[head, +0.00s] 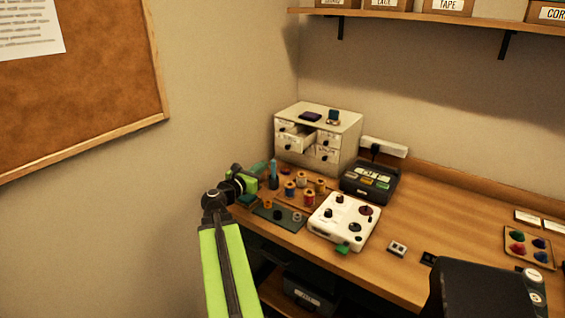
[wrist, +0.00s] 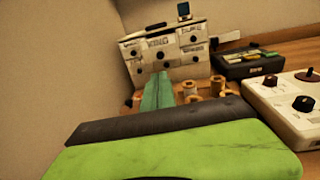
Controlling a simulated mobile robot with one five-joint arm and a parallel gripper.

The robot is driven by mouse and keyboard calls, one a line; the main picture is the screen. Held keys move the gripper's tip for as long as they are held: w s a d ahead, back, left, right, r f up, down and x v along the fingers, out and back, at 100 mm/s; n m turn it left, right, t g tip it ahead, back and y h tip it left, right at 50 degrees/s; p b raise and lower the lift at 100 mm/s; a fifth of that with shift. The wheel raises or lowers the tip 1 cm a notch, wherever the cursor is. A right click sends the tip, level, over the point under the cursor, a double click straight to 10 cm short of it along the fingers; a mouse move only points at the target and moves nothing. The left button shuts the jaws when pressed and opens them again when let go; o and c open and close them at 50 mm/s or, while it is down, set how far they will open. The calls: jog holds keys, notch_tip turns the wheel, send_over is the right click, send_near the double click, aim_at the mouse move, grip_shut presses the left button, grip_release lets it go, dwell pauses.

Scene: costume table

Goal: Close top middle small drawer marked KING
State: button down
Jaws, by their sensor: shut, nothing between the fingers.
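A small white drawer cabinet (head: 348,125) stands at the back left of the table. Its top middle drawer, marked KING (wrist: 158,43), sticks out from the front; the pulled-out drawer also shows in the head view (head: 298,141). The other drawer fronts look flush. My gripper (head: 273,163) is in front of the cabinet, below and left of the open drawer. Its teal fingers (wrist: 160,78) are shut with nothing between them, and point toward the cabinet. I cannot tell whether the fingertips touch it; they look apart in the head view.
Several thread spools (head: 305,190) stand in front of the cabinet. A black box (head: 370,183) and a white control panel (head: 343,221) are to the right. A purple item (head: 311,117) and a small dark box (head: 333,117) lie on the cabinet. The wall is close on the left.

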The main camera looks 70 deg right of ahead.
aim_at(286, 148)
jog(key=s+d, duration=0.1)
jog(key=d, duration=0.8)
jog(key=s+d, duration=0.1)
jog(key=d, duration=0.4)
jog(key=shift+s+f, duration=0.2)
jog(key=shift+s, duration=0.15)
jog(key=shift+a, duration=0.1)
